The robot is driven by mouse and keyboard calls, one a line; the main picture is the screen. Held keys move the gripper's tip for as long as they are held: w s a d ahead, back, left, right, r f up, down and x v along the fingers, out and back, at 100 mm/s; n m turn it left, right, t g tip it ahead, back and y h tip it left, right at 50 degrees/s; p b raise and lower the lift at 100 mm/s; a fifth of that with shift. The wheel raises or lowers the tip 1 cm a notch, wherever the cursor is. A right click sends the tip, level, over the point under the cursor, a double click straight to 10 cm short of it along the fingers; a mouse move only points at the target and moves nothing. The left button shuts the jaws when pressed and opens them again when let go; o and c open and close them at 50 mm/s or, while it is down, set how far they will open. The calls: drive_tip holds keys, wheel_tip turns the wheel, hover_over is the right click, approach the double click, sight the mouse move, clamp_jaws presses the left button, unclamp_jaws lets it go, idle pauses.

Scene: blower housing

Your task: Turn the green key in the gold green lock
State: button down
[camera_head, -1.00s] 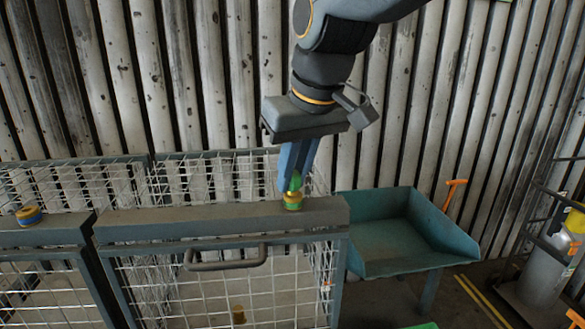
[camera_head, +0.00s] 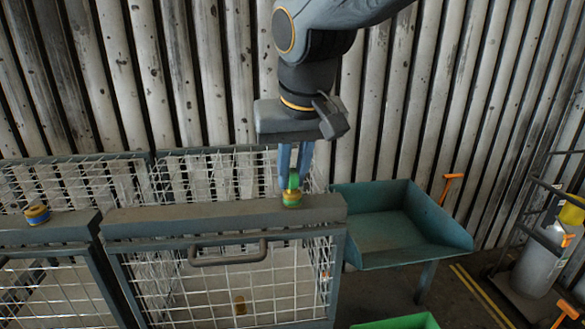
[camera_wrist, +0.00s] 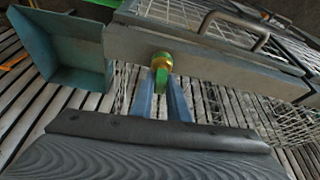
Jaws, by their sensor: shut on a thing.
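The gold lock with a green band (camera_head: 291,199) sits on the top bar of the mesh cage, near its right end. The green key (camera_head: 294,179) stands up from the lock. It also shows in the wrist view (camera_wrist: 161,78), where its top reaches between my blue fingers. My gripper (camera_head: 294,174) points down over the lock, shut on the green key. In the wrist view the gold lock (camera_wrist: 161,59) lies just beyond the fingertips. Whether the key is fully seated is hard to tell.
A second gold lock with a blue band (camera_head: 37,214) sits on the left cage's bar. A grey handle (camera_head: 228,254) is on the cage front. A teal tray (camera_head: 400,225) stands to the right, with a green bin (camera_head: 400,322) below. A corrugated wall is behind.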

drive_tip(key=shift+m+h, duration=0.3)
drive_tip(key=shift+m, duration=0.4)
drive_tip(key=c, duration=1.6)
unclamp_jaws()
drive_tip(key=shift+c, duration=0.2)
